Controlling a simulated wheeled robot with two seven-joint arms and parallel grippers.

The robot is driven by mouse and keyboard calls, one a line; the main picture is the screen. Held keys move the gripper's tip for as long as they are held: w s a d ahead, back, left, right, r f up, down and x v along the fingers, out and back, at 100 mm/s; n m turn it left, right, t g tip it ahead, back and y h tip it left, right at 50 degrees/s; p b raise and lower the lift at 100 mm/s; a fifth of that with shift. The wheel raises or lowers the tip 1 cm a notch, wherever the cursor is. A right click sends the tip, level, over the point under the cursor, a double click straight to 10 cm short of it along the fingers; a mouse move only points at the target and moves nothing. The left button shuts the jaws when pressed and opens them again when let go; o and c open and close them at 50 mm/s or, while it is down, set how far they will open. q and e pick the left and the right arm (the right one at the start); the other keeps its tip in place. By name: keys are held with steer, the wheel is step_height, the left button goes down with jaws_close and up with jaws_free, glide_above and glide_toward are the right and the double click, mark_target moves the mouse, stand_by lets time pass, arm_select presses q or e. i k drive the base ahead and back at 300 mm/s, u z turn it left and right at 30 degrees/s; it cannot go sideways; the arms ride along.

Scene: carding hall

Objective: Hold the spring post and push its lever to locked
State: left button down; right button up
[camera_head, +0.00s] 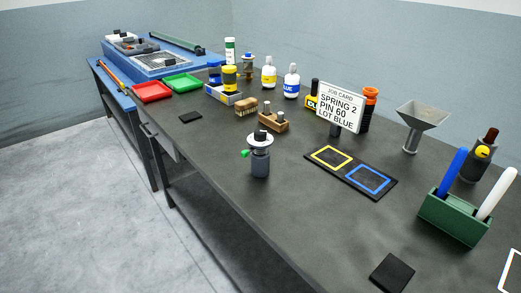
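A short post (260,164) with a dark grey cylindrical base, a white disc and a black top stands upright on the dark table, near its front edge. It looks like the spring post. A small green lever knob (245,153) sticks out from its left side. I cannot tell from here whether the lever is at locked. Neither of my grippers is in view, and nothing touches the post.
A wooden block with pegs (273,123) and a brush (246,107) stand behind the post. A job card (340,106) reads "SPRING 2, PIN 60, LOT BLUE". A black mat (334,172) with yellow and blue outlines lies right. A green holder (449,219) stands further right. Table front-centre is clear.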

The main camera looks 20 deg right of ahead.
mark_target(244, 154)
steer(key=u, duration=0.9)
steer(key=i, duration=1.95)
steer(key=z, duration=3.2)
steer(key=k, duration=0.85)
steer(key=i, duration=0.85)
